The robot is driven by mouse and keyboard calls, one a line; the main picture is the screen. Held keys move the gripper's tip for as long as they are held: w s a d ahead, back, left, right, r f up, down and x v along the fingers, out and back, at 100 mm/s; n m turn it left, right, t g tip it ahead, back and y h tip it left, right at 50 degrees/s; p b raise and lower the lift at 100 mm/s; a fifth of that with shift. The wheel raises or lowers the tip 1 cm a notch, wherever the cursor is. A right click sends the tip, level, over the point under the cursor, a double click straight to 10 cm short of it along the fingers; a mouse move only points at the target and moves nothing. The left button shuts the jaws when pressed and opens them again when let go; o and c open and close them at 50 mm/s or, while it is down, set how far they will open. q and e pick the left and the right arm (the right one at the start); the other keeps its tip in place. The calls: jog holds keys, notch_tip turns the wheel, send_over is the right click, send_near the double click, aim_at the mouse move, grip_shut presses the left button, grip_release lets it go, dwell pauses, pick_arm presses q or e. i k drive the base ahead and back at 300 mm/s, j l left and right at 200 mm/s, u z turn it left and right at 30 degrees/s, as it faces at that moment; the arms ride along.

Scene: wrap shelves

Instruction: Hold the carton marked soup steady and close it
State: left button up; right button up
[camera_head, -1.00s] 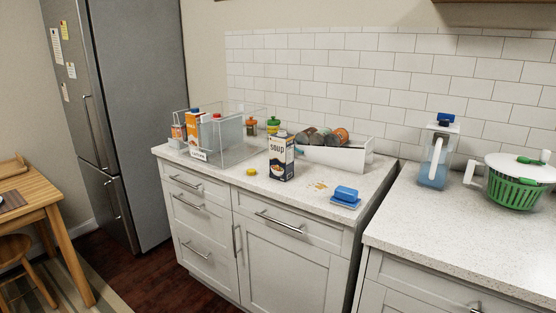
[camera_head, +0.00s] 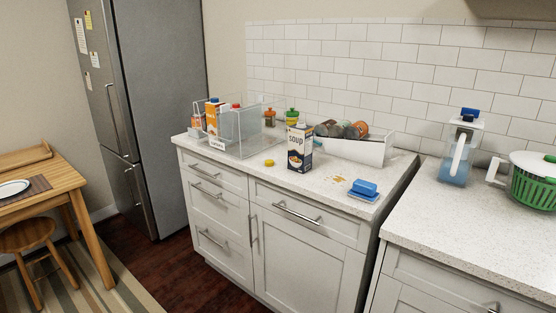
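The carton marked soup (camera_head: 299,148) stands upright on the white speckled counter (camera_head: 236,163). It is white at the top and dark blue below, with a food picture on its front. Its top looks pale and small, and I cannot make out the spout clearly. A yellow cap (camera_head: 269,162) lies on the counter to the left of the carton, apart from it. Neither of my grippers shows in the head view.
A clear bin (camera_head: 253,146) with cartons and bottles stands left of the carton. A white bin (camera_head: 352,151) of cans is behind it to the right. A blue sponge-like block (camera_head: 363,188) and crumbs (camera_head: 339,180) lie in front right.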

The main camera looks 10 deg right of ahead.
aim_at(301, 137)
jog(key=i+j+z, duration=0.1)
jog(key=i+j, duration=0.25)
jog(key=i+j+z, duration=0.1)
jog(key=i+j, duration=0.6)
jog(key=j, duration=0.15)
jog(key=i+j+z, duration=0.15)
jog(key=i+j, duration=0.2)
jog(key=i+j+z, duration=0.1)
jog(key=i+j, duration=0.2)
jog(key=j, duration=0.25)
